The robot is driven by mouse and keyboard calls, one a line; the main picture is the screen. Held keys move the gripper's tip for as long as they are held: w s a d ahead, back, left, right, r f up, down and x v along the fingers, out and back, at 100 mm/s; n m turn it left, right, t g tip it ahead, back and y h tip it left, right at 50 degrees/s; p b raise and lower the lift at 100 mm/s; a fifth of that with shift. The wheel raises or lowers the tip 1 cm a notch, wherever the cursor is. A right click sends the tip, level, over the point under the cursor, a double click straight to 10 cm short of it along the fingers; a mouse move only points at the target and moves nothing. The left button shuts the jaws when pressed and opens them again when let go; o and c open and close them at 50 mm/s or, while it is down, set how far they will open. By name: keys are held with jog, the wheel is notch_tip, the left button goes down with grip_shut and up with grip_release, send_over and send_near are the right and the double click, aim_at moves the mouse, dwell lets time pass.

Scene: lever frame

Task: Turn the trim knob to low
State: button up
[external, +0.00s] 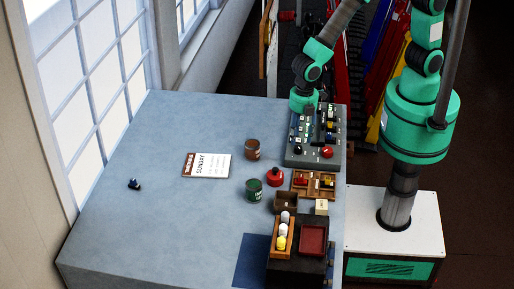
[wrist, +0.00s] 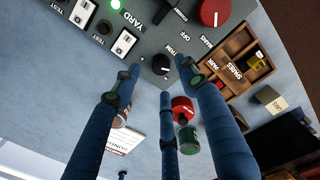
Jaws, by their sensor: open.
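The trim knob (wrist: 160,63) is a small dark round knob with a white mark, beside the word TRIM on the grey control panel (wrist: 145,48). In the external view a dark knob (external: 298,150) stands at the panel's near left corner, left of the red knob. My gripper (wrist: 160,76) has blue fingers spread apart around the knob's place in the wrist view, with nothing between them. I cannot tell whether any finger touches the knob. In the external view my gripper (external: 318,126) hangs over the panel and hides part of it.
A red knob (wrist: 215,12) marked MAINS sits near the trim knob. The table's left is mostly clear.

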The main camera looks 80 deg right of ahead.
aim_at(301, 146)
notch_tip(301, 146, up, 7)
jog(key=shift+s, duration=0.2)
jog(key=shift+r, duration=0.1)
jog(key=shift+r, duration=0.1)
dwell(0.5)
jog(key=s+d+r+m+t+b, duration=0.1)
jog(key=s+d+r+m+b, duration=0.2)
jog(key=d+r, duration=0.55)
jog(key=s+d+r+m+t+b, duration=0.15)
jog(key=d+r+m, duration=0.35)
jog(key=d, duration=0.7)
jog(key=s+d+r+m+t+b, duration=0.2)
jog(key=s+d+m+b, duration=0.3)
jog(key=s+d, duration=0.8)
jog(key=d+m, duration=0.1)
jog(key=m, duration=0.2)
jog(key=shift+s+d+r+m+t+b, duration=0.2)
jog(key=shift+s+d+m+t+b, duration=0.1)
jog(key=shift+s+d+t, duration=0.1)
